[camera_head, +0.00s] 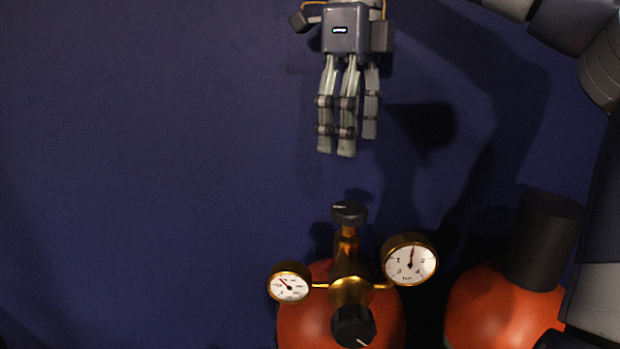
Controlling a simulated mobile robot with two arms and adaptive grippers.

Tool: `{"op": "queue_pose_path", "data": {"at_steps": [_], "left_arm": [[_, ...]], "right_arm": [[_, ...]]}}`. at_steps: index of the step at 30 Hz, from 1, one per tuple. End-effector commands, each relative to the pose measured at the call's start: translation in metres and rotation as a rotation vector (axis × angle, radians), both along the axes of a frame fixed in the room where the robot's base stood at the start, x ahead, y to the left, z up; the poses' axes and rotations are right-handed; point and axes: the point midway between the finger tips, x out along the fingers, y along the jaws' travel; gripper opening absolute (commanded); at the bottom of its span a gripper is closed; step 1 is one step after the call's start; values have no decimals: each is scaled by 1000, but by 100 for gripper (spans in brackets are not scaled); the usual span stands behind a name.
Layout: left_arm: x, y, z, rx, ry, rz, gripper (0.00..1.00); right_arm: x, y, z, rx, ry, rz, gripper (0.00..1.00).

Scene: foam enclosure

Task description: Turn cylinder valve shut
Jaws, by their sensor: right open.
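An orange gas cylinder (300,325) stands at the bottom centre, its lower part cut off by the frame. On top is a brass valve (346,250) with a black knob (348,212) at its upper end. A second black knob (353,326) with a white mark faces forward below. A small gauge (290,283) sits to the left of the brass body and a larger gauge (410,260) to the right. My right gripper (350,140) is open and empty, fingers pointing down, above the upper knob and apart from it. My left gripper is not in view.
A second orange cylinder (500,312) with a black cap (545,240) stands at the lower right, close to my right arm. A dark blue wall (150,150) fills the background. The left side is free of objects.

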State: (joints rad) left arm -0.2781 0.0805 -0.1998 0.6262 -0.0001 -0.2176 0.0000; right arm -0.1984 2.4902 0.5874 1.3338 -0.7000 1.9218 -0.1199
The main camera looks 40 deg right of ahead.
Motion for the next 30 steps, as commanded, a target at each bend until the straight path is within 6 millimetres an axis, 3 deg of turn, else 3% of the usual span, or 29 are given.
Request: {"op": "queue_pose_path", "data": {"at_steps": [7, 14, 19, 24, 30], "left_arm": [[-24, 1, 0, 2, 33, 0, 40], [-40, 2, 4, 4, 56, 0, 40], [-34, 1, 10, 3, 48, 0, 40], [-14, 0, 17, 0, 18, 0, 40], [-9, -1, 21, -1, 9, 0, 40]], "right_arm": [[0, 0, -9, 1, 1, 2, 64], [-1, -1, -41, 1, 4, 1, 64], [-1, -1, -67, 1, 4, 1, 64], [-1, -1, -90, 1, 2, 0, 64], [-1, -1, -105, 0, 0, -1, 64]]}}
